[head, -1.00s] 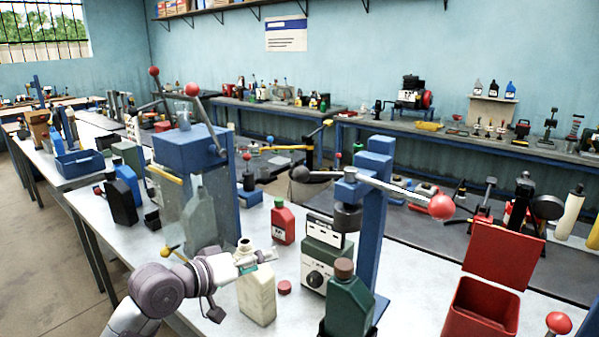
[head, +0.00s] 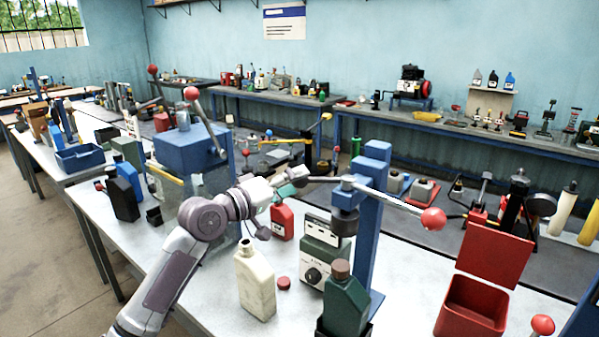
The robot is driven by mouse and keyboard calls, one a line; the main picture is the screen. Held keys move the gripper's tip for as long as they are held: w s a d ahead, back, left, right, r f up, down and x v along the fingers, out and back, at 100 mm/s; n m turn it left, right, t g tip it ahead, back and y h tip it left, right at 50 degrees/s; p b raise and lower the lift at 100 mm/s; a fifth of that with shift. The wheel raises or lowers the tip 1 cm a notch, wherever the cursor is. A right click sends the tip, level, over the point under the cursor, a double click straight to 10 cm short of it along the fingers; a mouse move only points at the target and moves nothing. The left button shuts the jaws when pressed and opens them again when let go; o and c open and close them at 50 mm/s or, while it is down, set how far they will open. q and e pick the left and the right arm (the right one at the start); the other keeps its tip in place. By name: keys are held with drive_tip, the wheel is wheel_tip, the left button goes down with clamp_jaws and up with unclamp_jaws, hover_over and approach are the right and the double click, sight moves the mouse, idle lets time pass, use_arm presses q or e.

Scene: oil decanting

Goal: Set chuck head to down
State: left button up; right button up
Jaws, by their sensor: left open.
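The press has a blue upright (head: 371,215) on the bench, with a dark round chuck head (head: 344,222) hanging from its arm. The chuck head is above and behind the green bottle, well clear of the bench. A steel lever (head: 385,197) crosses the press and slopes down to a red ball (head: 433,219) at right. My left gripper (head: 297,178) is open at the lever's left end. The black ball there is largely hidden by the gripper, and I cannot tell whether they touch. My right gripper is not in view.
A cream bottle (head: 255,285) without its cap, a red cap (head: 284,283), a red bottle (head: 282,221), a gauge box (head: 318,258) and a green bottle (head: 345,302) stand close below. A red open bin (head: 474,303) is at right.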

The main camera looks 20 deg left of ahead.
use_arm(q)
drive_tip(key=shift+x, duration=1.1)
clamp_jaws()
